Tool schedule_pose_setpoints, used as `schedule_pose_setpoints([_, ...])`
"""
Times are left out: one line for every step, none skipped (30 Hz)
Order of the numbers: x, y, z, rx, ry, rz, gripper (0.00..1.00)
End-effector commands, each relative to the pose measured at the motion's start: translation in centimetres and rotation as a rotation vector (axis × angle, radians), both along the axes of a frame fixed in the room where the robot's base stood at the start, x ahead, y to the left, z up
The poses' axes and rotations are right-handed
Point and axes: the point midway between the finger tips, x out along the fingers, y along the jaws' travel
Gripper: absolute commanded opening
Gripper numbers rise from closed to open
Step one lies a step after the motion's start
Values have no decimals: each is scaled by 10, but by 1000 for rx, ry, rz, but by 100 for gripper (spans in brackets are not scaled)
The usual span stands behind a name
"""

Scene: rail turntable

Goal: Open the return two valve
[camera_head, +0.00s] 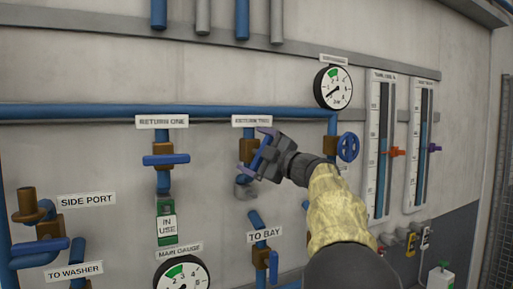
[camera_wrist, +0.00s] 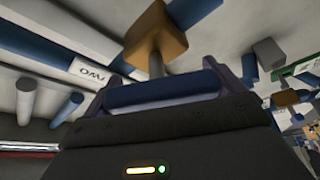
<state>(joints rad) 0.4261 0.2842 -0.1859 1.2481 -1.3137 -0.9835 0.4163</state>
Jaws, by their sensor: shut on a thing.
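The return two valve has a brass-brown body (camera_head: 247,150) under the RETURN TWO label (camera_head: 251,120) in the head view. In the wrist view its body (camera_wrist: 155,40) stands on a blue pipe, with a stem leading to a blue bar handle (camera_wrist: 165,92). My gripper (camera_head: 259,157) is at this valve, and in the wrist view its two purple fingers (camera_wrist: 172,84) hold the handle from either end. The handle lies at an angle to the pipe there. In the head view my gripper hides most of the handle.
The return one valve (camera_head: 165,160) at left has its handle crosswise and a green IN USE tag (camera_head: 166,222) below. The TO BAY valve (camera_head: 266,260) is below my gripper. A round blue handwheel (camera_head: 348,147) and a gauge (camera_head: 333,87) are close on the right.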

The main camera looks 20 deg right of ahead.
Motion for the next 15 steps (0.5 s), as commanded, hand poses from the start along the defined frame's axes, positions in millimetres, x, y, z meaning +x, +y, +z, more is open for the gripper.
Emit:
schedule_pose_setpoints([1,0,-1,-46,2,0,72])
schedule_pose_setpoints([1,0,-1,-70,0,0,72])
schedule_pose_setpoints([1,0,-1,-106,-2,0,72])
schedule_pose_setpoints([0,0,-1,-129,-2,0,72])
schedule_pose_setpoints([0,0,-2,-152,-3,0,72])
schedule_pose_setpoints([1,1,-2,-182,-3,0,72])
schedule_pose_setpoints([1,1,-3,-201,-4,-1,72])
schedule_pose_setpoints([1,1,-3,-222,-5,0,72])
schedule_pose_setpoints([0,1,-3,-245,-6,0,72])
schedule_pose_setpoints([0,1,-4,-261,-6,0,72])
schedule_pose_setpoints([0,1,-4,-276,-7,0,72])
schedule_pose_setpoints([0,1,-4,-293,-7,1,72])
schedule_pose_setpoints([0,1,-5,-305,-7,1,72])
schedule_pose_setpoints([1,1,-5,-315,-7,1,72])
schedule_pose_setpoints([1,1,-5,-327,-8,1,72])
